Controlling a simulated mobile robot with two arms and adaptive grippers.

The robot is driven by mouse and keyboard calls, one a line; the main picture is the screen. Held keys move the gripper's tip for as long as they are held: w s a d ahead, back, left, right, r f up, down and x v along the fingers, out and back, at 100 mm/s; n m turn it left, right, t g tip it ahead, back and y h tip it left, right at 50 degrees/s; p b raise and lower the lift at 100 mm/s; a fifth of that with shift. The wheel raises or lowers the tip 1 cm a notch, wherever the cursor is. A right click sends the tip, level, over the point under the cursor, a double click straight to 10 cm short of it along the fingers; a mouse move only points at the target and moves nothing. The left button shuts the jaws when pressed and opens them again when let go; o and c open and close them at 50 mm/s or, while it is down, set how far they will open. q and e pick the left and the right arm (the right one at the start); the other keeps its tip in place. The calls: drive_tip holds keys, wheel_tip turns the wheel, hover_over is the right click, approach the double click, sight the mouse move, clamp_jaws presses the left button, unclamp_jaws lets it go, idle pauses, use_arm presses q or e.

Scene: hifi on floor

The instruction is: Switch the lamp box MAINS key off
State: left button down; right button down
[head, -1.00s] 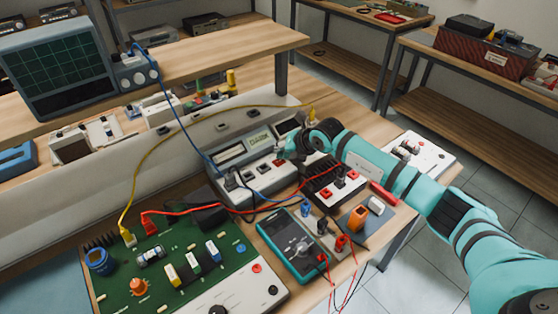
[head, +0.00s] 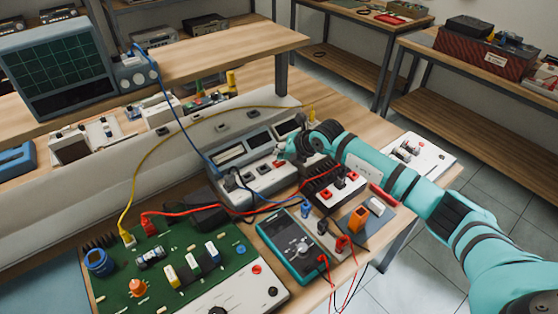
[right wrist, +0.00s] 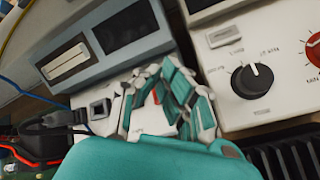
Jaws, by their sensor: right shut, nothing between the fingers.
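A white and grey box (head: 268,180) with a sloped panel stands at the middle of the bench; I take it for the lamp box. Its panel windows are dark. In the right wrist view the box (right wrist: 125,65) shows a dark window and a white front deck with a black plug in its left part. My right gripper (head: 283,158) is shut and empty, its fingers down at the deck's right part. In the right wrist view the gripper (right wrist: 165,105) covers much of the deck; a small red part (right wrist: 156,96) shows between the fingers. The key's label and position are hidden. My left gripper is out of view.
A device with a black knob (right wrist: 252,80) stands close on the right of the box. A black finned box (head: 336,190), a teal meter (head: 292,245) and a green circuit board (head: 185,270) lie nearer. Red, blue and yellow leads cross the bench.

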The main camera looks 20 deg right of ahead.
drive_tip(key=shift+r, duration=0.2)
drive_tip(key=shift+r+p, duration=2)
drive_tip(key=shift+r, duration=0.95)
